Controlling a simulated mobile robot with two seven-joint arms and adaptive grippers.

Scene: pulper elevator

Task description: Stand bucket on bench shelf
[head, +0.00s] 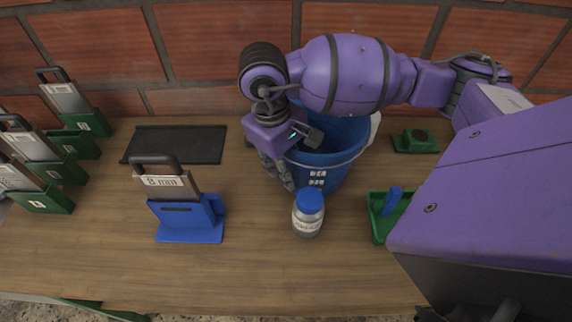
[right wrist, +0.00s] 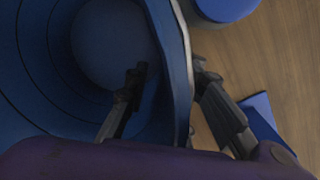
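A blue bucket (head: 345,150) with white lettering and a wire handle stands on the wooden bench top (head: 262,270), near the brick wall. It also fills the left of the right wrist view (right wrist: 60,70). My right gripper (head: 296,160) is at the bucket's left front rim, with its arm passing over the bucket. In the right wrist view, its fingers (right wrist: 167,85) straddle the bucket wall, one inside and one outside. A gap shows between the inner finger and the wall, so the gripper looks open. My left gripper is not in view.
A small jar with a blue lid (head: 308,212) stands just in front of the bucket. A blue holder (head: 190,220) with an 8 mm gauge is left of it. Green holders (head: 85,122), a dark mat (head: 175,145) and a green tray (head: 378,225) are also on the bench.

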